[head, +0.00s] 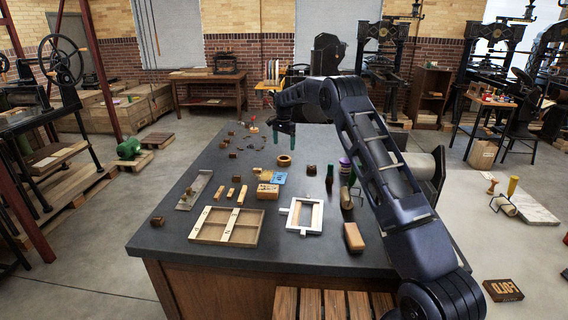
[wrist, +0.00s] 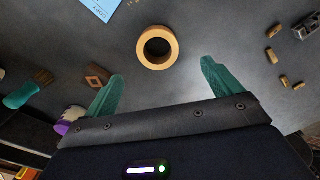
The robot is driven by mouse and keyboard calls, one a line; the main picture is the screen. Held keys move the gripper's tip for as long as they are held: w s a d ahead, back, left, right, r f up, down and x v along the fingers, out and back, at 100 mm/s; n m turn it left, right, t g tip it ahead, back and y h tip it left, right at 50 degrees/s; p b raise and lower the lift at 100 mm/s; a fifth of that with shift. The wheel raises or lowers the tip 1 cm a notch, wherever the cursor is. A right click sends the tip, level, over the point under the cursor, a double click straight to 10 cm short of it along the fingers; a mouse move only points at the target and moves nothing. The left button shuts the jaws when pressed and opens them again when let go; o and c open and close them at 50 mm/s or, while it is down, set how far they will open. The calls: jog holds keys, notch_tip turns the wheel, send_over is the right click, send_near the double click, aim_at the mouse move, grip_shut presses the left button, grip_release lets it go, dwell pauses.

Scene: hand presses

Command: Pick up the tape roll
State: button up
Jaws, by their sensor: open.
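The tape roll (head: 284,161) is a tan ring with a dark hole, lying flat on the dark tabletop (head: 222,160) near the middle. In the wrist view the tape roll (wrist: 158,33) is just beyond the fingertips and roughly centred between them. My gripper (head: 292,147) is above the table close to the tape roll. In the wrist view my gripper (wrist: 160,75) has its two green fingers spread wide with nothing between them. The fingers do not appear to touch the roll. No part of the roll is hidden in the wrist view.

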aim_at(284, 158)
jog(key=f, duration=0.9)
jog(key=shift+s, duration=0.2)
jog(key=c, duration=1.1)
